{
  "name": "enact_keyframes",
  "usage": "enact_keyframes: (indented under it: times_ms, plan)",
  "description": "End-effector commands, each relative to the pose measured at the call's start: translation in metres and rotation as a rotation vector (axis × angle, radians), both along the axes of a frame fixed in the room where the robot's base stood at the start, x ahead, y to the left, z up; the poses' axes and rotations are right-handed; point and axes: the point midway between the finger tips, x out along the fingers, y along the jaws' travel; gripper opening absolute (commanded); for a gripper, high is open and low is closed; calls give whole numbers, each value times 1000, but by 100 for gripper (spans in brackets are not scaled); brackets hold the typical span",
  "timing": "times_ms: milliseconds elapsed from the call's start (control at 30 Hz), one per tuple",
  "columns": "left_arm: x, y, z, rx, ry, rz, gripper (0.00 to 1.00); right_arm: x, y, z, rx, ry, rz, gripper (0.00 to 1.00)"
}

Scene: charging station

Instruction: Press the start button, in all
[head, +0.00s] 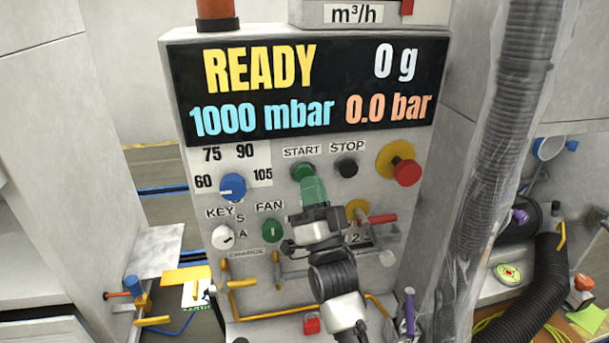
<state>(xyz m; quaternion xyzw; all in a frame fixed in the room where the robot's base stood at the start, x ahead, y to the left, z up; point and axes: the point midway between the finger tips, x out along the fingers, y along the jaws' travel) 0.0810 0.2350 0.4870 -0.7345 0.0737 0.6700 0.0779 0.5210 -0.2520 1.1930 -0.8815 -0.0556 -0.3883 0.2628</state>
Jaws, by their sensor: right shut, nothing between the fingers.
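The green START button (302,171) sits on the grey panel under its START label. My right gripper (311,180) is shut and empty, with its green fingers pointing up the panel. The fingertips are just below the button and overlap its lower edge in the head view. I cannot tell whether they touch it. The black STOP button (347,167) is to the right of the START button. The display (305,88) above reads READY, 0 g, 1000 mbar and 0.0 bar. My left gripper is not in view.
A red emergency knob (407,173) stands out at the panel's right. A blue dial (232,186), a white key switch (223,237) and a green FAN switch (272,230) are at the left. A grey corrugated hose (500,150) runs down the right side.

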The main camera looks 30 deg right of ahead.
Motion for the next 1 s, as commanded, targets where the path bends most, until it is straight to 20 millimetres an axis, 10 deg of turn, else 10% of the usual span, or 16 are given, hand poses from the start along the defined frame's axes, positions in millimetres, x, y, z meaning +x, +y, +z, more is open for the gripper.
enact_keyframes:
  times_ms: [1000]
  plan:
    - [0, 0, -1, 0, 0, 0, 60, 9, -2, 0, 0, 0, 0, 0]
